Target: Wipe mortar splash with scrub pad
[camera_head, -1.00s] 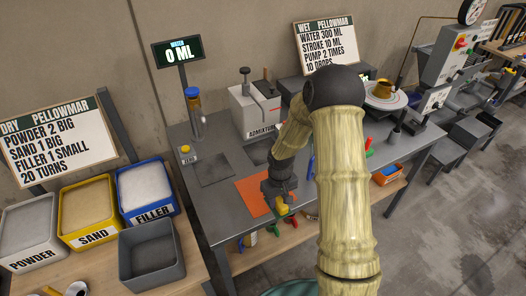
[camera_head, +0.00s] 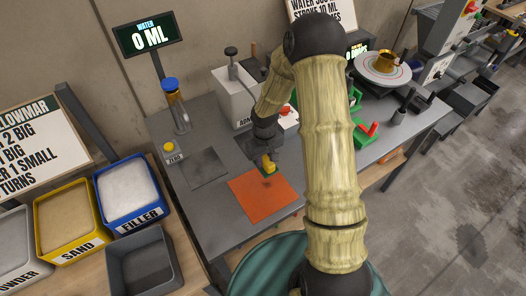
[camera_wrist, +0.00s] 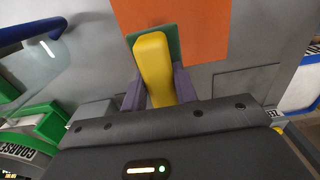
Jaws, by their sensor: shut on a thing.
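My gripper (camera_wrist: 158,88) is shut on the yellow handle of the scrub pad (camera_wrist: 154,65), with the pad's green edge showing beyond the handle. In the head view the scrub pad (camera_head: 269,163) is at the upper right corner of an orange mat (camera_head: 262,197). I cannot tell whether the pad touches the mat or the table. The mat also shows in the wrist view (camera_wrist: 190,25). No mortar splash can be made out.
The grey table (camera_head: 215,225) has a dark plate (camera_head: 203,167) left of the mat. A white admixture box (camera_head: 233,98), a blue-capped bottle (camera_head: 177,105) and a yellow-topped zero button (camera_head: 169,148) stand behind. Green holders (camera_head: 355,100) are at right. Bins including filler (camera_head: 128,195) stand left.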

